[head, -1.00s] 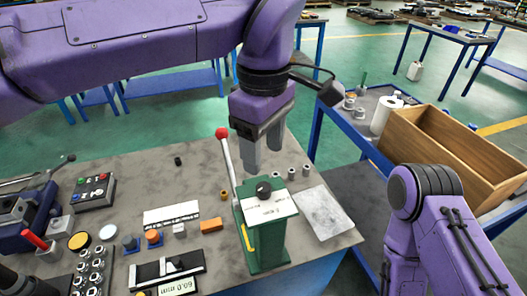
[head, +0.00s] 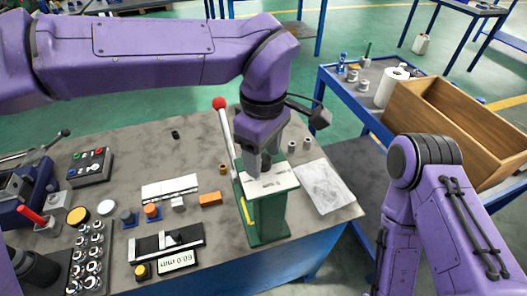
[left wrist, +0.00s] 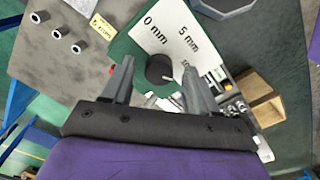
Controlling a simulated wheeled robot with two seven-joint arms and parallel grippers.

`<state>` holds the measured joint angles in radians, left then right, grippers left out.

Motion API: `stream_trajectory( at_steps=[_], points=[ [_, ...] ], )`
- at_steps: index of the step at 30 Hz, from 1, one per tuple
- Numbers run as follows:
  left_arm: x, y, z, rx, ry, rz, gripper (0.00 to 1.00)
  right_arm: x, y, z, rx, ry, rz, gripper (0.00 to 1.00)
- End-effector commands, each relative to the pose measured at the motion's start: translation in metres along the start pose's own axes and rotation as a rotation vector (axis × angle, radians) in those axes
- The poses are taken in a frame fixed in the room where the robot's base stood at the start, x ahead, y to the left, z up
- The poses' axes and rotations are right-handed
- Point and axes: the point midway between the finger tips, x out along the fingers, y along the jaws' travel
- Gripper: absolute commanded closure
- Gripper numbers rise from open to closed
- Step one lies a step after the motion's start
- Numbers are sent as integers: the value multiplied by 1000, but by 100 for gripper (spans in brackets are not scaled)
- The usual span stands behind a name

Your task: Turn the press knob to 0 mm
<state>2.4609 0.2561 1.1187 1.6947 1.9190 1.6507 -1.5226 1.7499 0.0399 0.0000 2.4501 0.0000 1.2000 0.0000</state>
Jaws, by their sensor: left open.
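The green press (head: 268,222) stands at the front right of the table, with a white label plate (head: 282,184) on top. In the left wrist view the plate reads 0 mm and 5 mm, with another mark partly hidden. The round black press knob (left wrist: 158,68) sits at the plate's edge. My left gripper (head: 260,165) is over the press top, pointing down and open. In the left wrist view its fingers (left wrist: 157,70) stand on either side of the knob; I cannot tell whether they touch it. The knob's pointer direction is unclear. My right gripper is out of view.
The press lever with a red ball (head: 219,103) rises just left of my left gripper. A grey sheet (head: 325,187) lies right of the press. An orange block (head: 210,199) and a gauge reading 60.0 mm (head: 178,261) lie left. A wooden crate (head: 455,125) stands on the cart.

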Motion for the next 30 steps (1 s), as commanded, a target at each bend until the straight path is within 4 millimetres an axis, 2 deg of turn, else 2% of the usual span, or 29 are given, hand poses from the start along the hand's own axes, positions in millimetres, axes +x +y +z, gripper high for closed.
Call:
stream_trajectory(
  at_steps=[2,6,7,19,30],
  points=[
    [0,0,0,0,0,0,44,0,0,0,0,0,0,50],
    [0,0,0,0,0,0,90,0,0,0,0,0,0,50],
    [0,0,0,0,0,0,98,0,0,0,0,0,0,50],
    [-2,0,0,-59,-2,-1,97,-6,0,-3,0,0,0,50],
    [-4,0,0,-344,-3,0,97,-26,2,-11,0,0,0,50]
  ],
)
